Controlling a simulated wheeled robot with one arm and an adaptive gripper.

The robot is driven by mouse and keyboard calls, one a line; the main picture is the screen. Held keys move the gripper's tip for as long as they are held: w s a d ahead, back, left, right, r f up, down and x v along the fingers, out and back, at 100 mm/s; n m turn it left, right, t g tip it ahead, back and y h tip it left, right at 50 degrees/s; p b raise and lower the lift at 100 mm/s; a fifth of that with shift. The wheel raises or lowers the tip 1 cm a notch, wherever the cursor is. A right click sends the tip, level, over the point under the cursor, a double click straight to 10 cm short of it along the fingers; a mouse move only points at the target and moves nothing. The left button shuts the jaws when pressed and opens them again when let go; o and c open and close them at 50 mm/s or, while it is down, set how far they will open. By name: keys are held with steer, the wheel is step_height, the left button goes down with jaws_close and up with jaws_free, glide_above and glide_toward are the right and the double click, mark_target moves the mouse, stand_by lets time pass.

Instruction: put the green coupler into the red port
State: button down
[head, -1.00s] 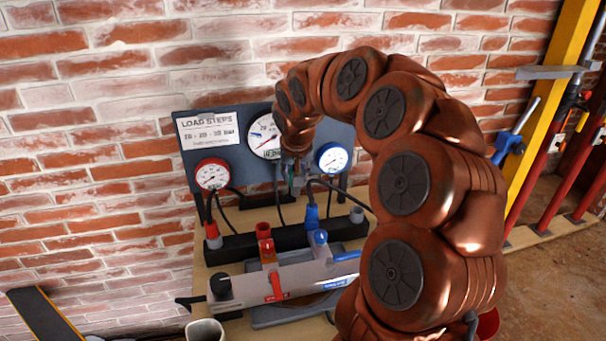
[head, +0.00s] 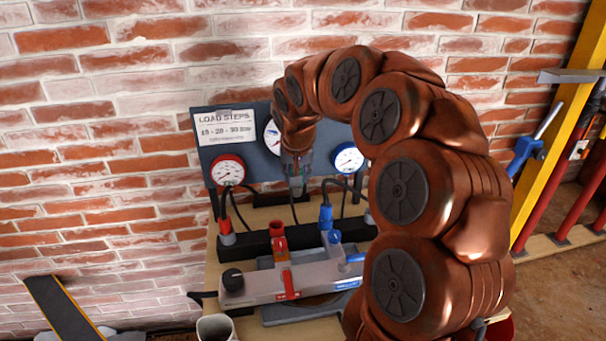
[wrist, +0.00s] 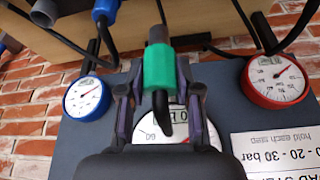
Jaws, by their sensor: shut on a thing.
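The green coupler (wrist: 158,68) is held between the fingers of my gripper (wrist: 157,82) in the wrist view, with a grey end pointing up the picture and a black hose below. In the head view my gripper (head: 297,178) hangs in front of the gauge board, above the bench; the coupler is hard to make out there. The red port (head: 278,236) stands upright on the grey manifold (head: 310,281), lower left of my gripper and apart from it. It does not show in the wrist view.
A blue port (head: 335,238) stands right of the red one. Behind are a black rail (head: 256,243) with red and blue plugs and hoses, and the gauge board (head: 205,150) against the brick wall. A red gauge (head: 228,170) and blue gauge (head: 347,158) flank my gripper.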

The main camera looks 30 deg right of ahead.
steer(key=shift+w+a+b, duration=0.15)
steer(key=shift+w+a, duration=0.15)
steer(key=shift+a, duration=0.65)
steer(key=shift+w+a+b, duration=0.15)
steer(key=shift+w+a, duration=0.2)
steer(key=shift+a, duration=0.55)
steer(key=shift+w+a+b, duration=0.15)
steer(key=shift+w+a, duration=0.15)
steer(key=shift+a, duration=0.65)
step_height(320, 180, down, 6)
steer(key=b, duration=0.4)
steer(key=shift+f, duration=0.25)
steer(key=shift+f+b, duration=2.15)
steer(key=shift+f, duration=0.7)
stand_by(1.4)
